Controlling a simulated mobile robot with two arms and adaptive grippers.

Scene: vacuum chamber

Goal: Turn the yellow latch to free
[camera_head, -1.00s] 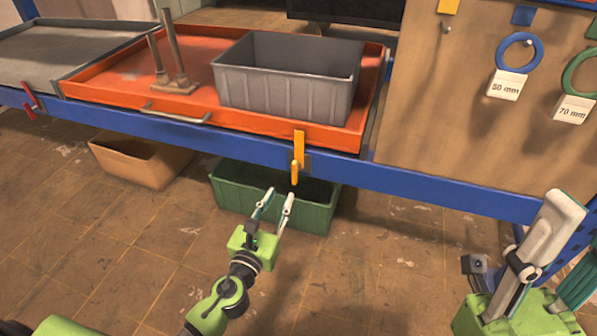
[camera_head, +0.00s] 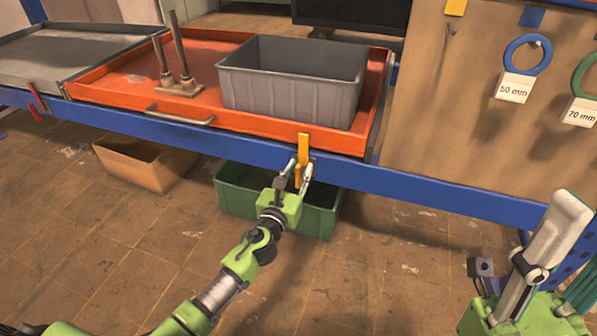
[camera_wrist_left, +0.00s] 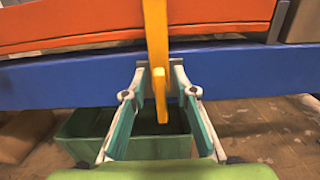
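The yellow latch (camera_head: 303,150) stands upright on the blue rail, its upper part against the front of the orange tray (camera_head: 250,131). In the left wrist view the latch (camera_wrist_left: 156,42) hangs down between my left gripper's fingers. My left gripper (camera_head: 300,172) is open around the latch's lower part, with a finger on each side. In the left wrist view the left gripper's fingers (camera_wrist_left: 157,92) appear apart from the latch. My right gripper (camera_head: 522,262) is at the lower right, away from the latch; whether it is open is unclear.
A grey bin (camera_head: 290,92) and a metal stand (camera_head: 180,86) sit in the orange tray, which has a front handle (camera_head: 180,116). Below the blue rail (camera_head: 420,188) are a green bin (camera_head: 235,202) and a cardboard box (camera_head: 145,168). A red latch (camera_head: 36,98) is at left.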

